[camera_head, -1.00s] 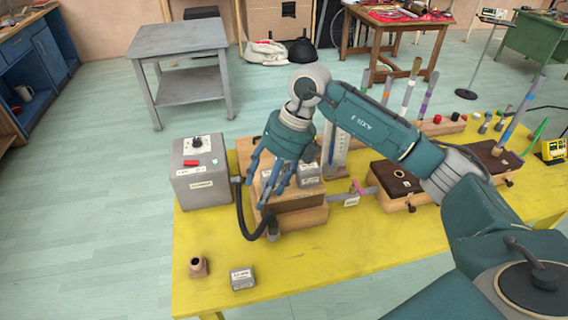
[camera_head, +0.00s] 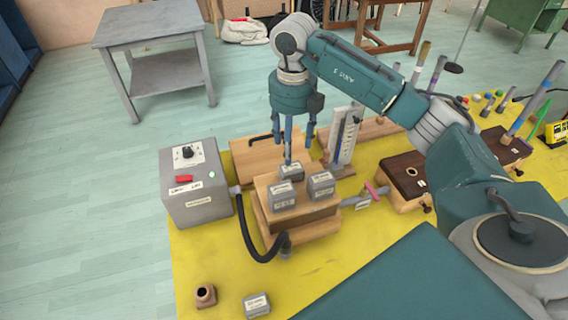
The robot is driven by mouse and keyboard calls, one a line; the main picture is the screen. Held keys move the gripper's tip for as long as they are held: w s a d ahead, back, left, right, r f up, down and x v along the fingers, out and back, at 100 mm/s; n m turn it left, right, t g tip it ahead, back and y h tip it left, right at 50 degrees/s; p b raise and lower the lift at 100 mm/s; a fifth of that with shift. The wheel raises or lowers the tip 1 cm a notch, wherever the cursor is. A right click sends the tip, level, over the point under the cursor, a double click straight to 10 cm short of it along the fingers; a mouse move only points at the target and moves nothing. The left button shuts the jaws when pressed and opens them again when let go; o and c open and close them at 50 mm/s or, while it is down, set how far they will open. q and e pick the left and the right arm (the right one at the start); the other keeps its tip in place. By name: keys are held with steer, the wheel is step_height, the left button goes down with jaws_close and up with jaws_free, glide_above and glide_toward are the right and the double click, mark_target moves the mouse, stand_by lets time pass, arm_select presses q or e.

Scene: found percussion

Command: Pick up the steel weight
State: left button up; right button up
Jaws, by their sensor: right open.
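Three small grey metal weights with labels sit on a wooden block in the middle of the table: one at front left (camera_head: 282,197), one at right (camera_head: 321,185) and one at the back (camera_head: 291,172). A similar grey weight (camera_head: 256,305) lies alone near the table's front edge. I cannot tell which one the task names. My right gripper (camera_head: 294,145) is open, its fingers pointing down above and behind the weights. One fingertip comes close to the back weight; I cannot tell whether it touches. My left gripper is not in view.
A grey control box (camera_head: 195,200) stands left of the wooden block (camera_head: 300,222), with a black hose between them. A small brown cup-like piece (camera_head: 205,295) stands at front left. A ruled upright stand (camera_head: 342,140) and a dark-topped wooden box (camera_head: 405,172) are to the right.

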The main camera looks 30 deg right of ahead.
mark_target(291, 166)
steer(key=f, duration=0.2)
steer(key=s+f+p, duration=0.1)
steer(key=shift+f, duration=0.75)
steer(key=f+p, duration=0.1)
steer(key=f, duration=0.2)
steer(key=f+p, duration=0.1)
steer(key=shift+w+a+f+p, duration=0.1)
steer(key=shift+w+f+p, duration=0.2)
steer(key=c, duration=1.3)
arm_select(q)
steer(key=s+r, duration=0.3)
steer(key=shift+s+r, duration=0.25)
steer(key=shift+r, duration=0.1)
arm_select(e)
steer(key=shift+c, duration=0.3)
steer(key=shift+r, duration=0.1)
